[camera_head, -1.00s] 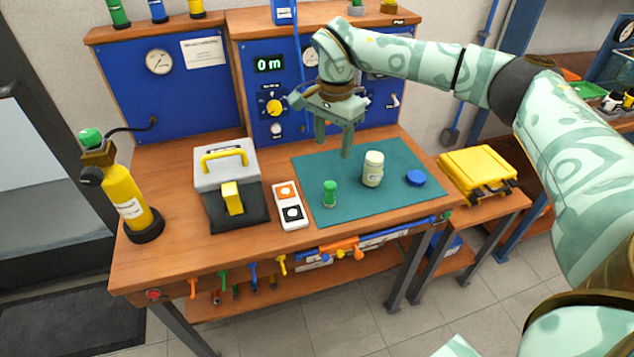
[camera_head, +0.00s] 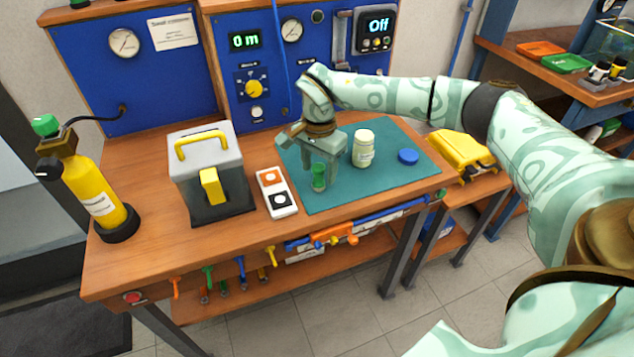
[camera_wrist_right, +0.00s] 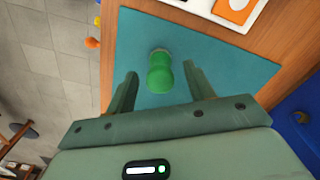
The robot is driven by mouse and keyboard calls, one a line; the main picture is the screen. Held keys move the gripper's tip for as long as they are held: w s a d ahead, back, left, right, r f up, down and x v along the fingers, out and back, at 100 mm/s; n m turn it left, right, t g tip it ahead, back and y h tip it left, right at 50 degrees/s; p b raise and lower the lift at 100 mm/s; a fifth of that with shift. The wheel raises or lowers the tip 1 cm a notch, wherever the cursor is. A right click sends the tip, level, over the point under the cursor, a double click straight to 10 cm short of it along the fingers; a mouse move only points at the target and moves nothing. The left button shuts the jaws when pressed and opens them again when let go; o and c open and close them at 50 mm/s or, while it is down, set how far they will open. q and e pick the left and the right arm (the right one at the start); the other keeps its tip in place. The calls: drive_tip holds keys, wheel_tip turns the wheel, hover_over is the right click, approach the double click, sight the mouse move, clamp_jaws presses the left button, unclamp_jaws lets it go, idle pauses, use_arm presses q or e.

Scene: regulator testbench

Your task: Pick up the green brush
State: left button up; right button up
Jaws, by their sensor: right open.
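The green brush (camera_head: 319,177) is a small green upright piece on the teal mat (camera_head: 390,184), near the mat's left front part. In the right wrist view the green brush (camera_wrist_right: 161,72) sits ahead of and between the two fingers. My right gripper (camera_head: 318,180) is open with its fingers lowered around the brush in the head view. In the right wrist view my right gripper (camera_wrist_right: 160,85) shows a clear gap on both sides of the brush. My left gripper is not in view.
A cream jar (camera_head: 363,149) and a blue lid (camera_head: 408,157) stand right of the brush on the mat. A white block with orange and black squares (camera_head: 277,192) lies to its left, beside a grey-and-black box (camera_head: 205,160). A yellow case (camera_head: 461,152) is at the right.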

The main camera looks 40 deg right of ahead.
wheel_tip(320, 180, down, 2)
drive_tip(key=shift+w+f, duration=0.1)
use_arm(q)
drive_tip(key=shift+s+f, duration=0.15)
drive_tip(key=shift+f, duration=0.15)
use_arm(e)
drive_tip(key=shift+c, duration=0.3)
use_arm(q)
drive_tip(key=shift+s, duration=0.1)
use_arm(e)
drive_tip(key=c, duration=1)
drive_tip(key=shift+r, duration=0.25)
